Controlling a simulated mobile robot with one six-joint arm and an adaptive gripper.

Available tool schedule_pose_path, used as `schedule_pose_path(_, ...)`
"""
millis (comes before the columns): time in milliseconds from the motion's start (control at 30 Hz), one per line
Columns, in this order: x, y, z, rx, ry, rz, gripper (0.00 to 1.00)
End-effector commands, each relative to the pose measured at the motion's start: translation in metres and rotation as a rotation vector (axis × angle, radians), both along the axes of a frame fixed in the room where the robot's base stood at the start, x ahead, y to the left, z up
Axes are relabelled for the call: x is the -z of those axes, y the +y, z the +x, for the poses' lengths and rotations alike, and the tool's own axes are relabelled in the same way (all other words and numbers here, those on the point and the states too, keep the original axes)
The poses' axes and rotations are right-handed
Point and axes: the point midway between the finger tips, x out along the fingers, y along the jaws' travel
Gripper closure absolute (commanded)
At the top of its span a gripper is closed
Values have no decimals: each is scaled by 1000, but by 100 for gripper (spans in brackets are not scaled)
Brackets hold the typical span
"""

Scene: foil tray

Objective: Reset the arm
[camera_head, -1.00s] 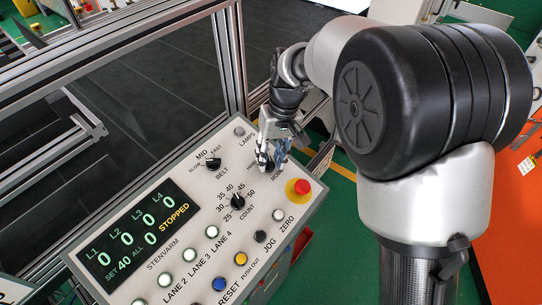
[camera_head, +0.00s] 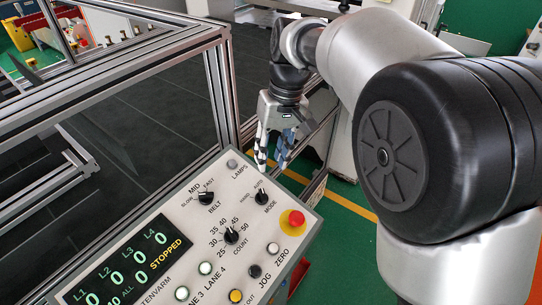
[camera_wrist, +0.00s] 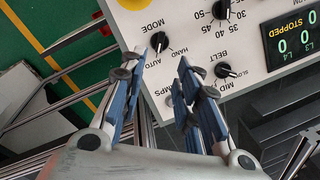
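My gripper (camera_head: 271,158) hangs from my arm just beyond the top right corner of the control panel (camera_head: 185,240), near the mode knob (camera_head: 262,197). In the wrist view its two blue-padded fingers (camera_wrist: 157,85) stand apart with nothing between them, and the panel's edge lies past the tips. The mode knob shows there too (camera_wrist: 159,41), off to one side and clear of the fingers. The panel's display reads STOPPED, with zeros for the lanes.
The panel carries a belt knob (camera_head: 206,198), a count knob (camera_head: 231,236), a red stop button (camera_head: 293,222) and several push buttons. An aluminium frame (camera_head: 215,90) rises behind the panel on the left. Green floor (camera_head: 345,225) lies to the right.

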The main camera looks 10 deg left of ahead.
Motion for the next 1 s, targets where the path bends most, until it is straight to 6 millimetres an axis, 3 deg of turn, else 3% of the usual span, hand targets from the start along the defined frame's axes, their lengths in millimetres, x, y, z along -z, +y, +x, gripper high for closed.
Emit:
schedule_pose_path(233,1,-1,0,1,-1,0,70)
schedule_pose_path(367,4,-18,-5,32,-24,1,70)
schedule_pose_path(467,13,-50,-17,91,-65,1,70)
schedule_pose_path(667,48,-133,-68,252,-183,-4,70)
schedule_pose_path(800,89,-182,-114,366,-267,-13,70)
schedule_pose_path(1000,161,-232,-177,509,-376,-32,70)
